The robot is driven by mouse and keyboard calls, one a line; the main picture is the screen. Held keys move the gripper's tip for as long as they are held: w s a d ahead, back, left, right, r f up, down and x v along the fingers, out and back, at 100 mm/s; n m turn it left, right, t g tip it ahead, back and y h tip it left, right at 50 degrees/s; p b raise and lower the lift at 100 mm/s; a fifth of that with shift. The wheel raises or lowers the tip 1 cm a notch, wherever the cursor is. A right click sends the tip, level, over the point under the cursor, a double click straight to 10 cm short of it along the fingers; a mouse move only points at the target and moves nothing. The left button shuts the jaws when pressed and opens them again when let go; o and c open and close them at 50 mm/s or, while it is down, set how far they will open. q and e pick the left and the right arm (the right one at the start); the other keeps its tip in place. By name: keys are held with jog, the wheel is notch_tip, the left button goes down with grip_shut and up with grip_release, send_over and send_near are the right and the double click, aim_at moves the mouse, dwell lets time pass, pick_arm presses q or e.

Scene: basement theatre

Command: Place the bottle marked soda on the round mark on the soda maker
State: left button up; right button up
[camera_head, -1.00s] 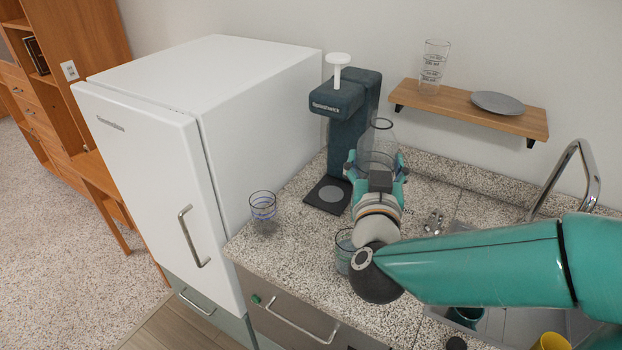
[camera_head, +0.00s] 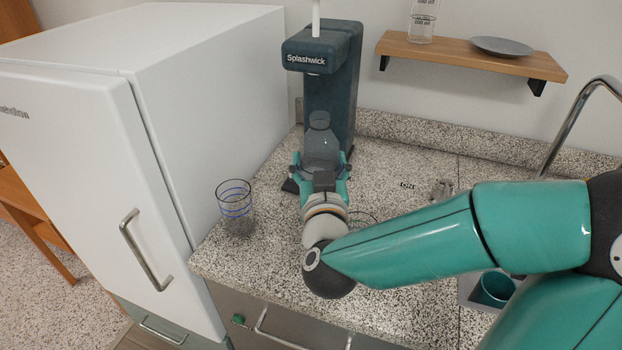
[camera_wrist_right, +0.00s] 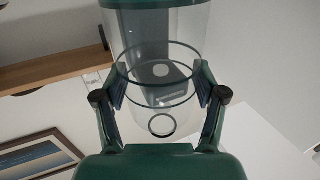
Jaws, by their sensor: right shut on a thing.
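The soda maker (camera_head: 334,88) is dark blue-grey, labelled Splashwick, and stands on the counter against the wall. A clear bottle (camera_head: 321,140) is upright in front of its column, below its head. My right gripper (camera_head: 320,168) is shut around the bottle's body; its two fingers also show on both sides of the bottle (camera_wrist_right: 152,100) in the right wrist view. No soda marking on the bottle can be read. The gripper hides the round mark and most of the soda maker's base, so I cannot tell whether the bottle touches it. My left gripper is out of view.
A glass with blue rings (camera_head: 235,207) stands left of my right gripper. A white fridge (camera_head: 200,110) borders the counter on the left. A wooden shelf (camera_head: 460,58) holds a measuring glass and a grey plate. A tap (camera_head: 580,120) is at right.

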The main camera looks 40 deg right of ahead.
jog(key=shift+w+d+p, duration=0.25)
jog(key=shift+p, duration=0.05)
jog(key=f+p+x, duration=0.1)
jog(key=p+x, duration=0.1)
jog(key=x, duration=0.6)
jog(key=f+p+x, duration=0.2)
jog(key=x, duration=0.7)
jog(key=shift+f, duration=0.25)
jog(key=o, duration=1.7)
jog(key=shift+f, duration=0.1)
